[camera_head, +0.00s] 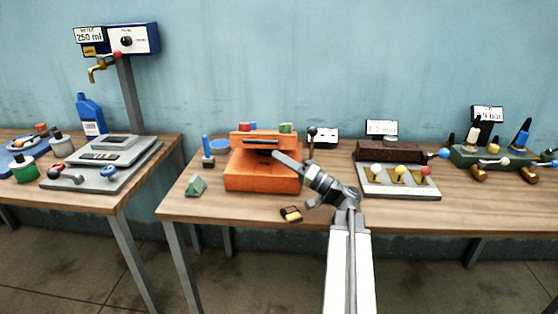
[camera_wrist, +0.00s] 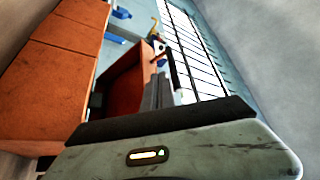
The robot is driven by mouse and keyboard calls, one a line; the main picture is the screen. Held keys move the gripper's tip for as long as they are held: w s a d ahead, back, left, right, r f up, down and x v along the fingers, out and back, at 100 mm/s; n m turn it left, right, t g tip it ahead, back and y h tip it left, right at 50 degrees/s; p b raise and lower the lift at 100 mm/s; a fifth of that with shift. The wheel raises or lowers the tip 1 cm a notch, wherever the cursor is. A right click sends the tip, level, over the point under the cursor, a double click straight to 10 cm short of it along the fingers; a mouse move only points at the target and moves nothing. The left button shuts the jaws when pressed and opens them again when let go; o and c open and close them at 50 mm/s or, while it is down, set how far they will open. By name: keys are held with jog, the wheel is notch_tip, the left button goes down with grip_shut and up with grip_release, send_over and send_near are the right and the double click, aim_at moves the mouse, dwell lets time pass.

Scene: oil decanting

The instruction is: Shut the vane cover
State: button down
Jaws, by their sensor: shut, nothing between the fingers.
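An orange box-like unit (camera_head: 255,180) stands on the middle bench. An orange plate (camera_head: 246,138) sits above it with a dark gap below, and appears to be the vane cover, standing partly open. My gripper (camera_head: 277,155) is shut and empty, at the front of this gap. I cannot tell whether it touches the plate. In the wrist view my gripper's dark fingers (camera_wrist: 160,92) are together, beside a red-brown panel (camera_wrist: 125,80). Orange faces of the unit (camera_wrist: 50,65) fill the left side there. The inside of the gap is mostly hidden.
A black-knobbed lever (camera_head: 312,132) stands right of the unit, close to my arm. A green wedge (camera_head: 196,186) and a small dark-and-yellow piece (camera_head: 291,213) lie near the front edge. A panel with several coloured knobs (camera_head: 400,185) is to the right.

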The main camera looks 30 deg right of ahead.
jog(key=shift+s+f+b, duration=0.2)
jog(key=shift+f+b, duration=0.2)
jog(key=shift+f, duration=0.35)
jog(key=shift+s, duration=0.1)
dwell(1.2)
jog(key=s+d+f+b, duration=0.1)
jog(key=s+d, duration=0.6)
jog(key=s, duration=0.6)
jog(key=shift+a, duration=0.15)
